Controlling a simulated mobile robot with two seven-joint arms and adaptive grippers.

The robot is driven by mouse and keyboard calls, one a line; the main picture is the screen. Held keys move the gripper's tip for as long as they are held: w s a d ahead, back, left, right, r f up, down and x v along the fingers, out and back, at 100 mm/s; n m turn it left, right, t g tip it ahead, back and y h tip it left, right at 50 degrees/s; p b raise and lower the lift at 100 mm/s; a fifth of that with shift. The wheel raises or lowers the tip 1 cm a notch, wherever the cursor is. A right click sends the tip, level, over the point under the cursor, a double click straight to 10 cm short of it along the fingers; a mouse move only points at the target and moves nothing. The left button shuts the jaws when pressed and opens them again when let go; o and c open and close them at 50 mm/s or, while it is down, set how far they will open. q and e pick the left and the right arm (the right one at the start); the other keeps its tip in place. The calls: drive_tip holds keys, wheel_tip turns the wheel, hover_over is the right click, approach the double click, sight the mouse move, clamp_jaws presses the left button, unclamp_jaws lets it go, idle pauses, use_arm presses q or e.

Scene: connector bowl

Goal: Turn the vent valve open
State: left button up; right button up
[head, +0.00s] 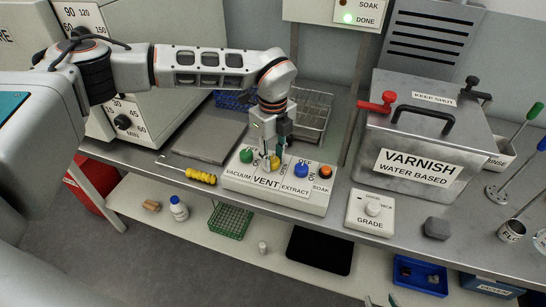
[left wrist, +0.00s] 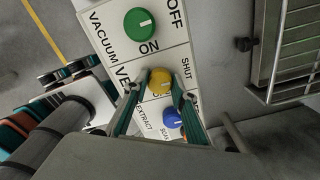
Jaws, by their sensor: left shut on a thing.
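The vent valve is a yellow knob (head: 275,163) on the white control panel (head: 232,178), in the section marked VENT. In the left wrist view the yellow knob (left wrist: 160,77) sits between the fingers of my left gripper (left wrist: 158,97), with SHUT printed to its right. My left gripper (head: 273,158) reaches down from above and is shut on this knob, hiding part of it. The label opposite SHUT is partly covered, and I cannot tell where the knob points. The tips of my right gripper (head: 380,300) show apart at the bottom edge of the head view.
A green vacuum knob (head: 246,156) is close on the left. A blue extract knob (head: 301,170) and an orange soak button (head: 325,172) are on the right. A yellow-handled tool (head: 201,177) lies left of the panel. A wire rack (head: 312,112) stands behind.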

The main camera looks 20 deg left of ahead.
use_arm(q)
drive_tip(key=m, duration=0.4)
drive_tip(key=shift+r, duration=0.1)
drive_tip(key=m, duration=0.4)
drive_tip(key=shift+m+p, duration=0.3)
drive_tip(key=shift+p, duration=0.05)
drive_tip(key=m, duration=0.4)
drive_tip(key=shift+w, duration=0.1)
drive_tip(key=shift+d+m+p, duration=0.1)
drive_tip(key=shift+m+p, duration=0.35)
drive_tip(key=shift+m, duration=1.85)
drive_tip(key=o, duration=1)
drive_tip(key=shift+o, duration=0.4)
drive_tip(key=shift+r, duration=0.1)
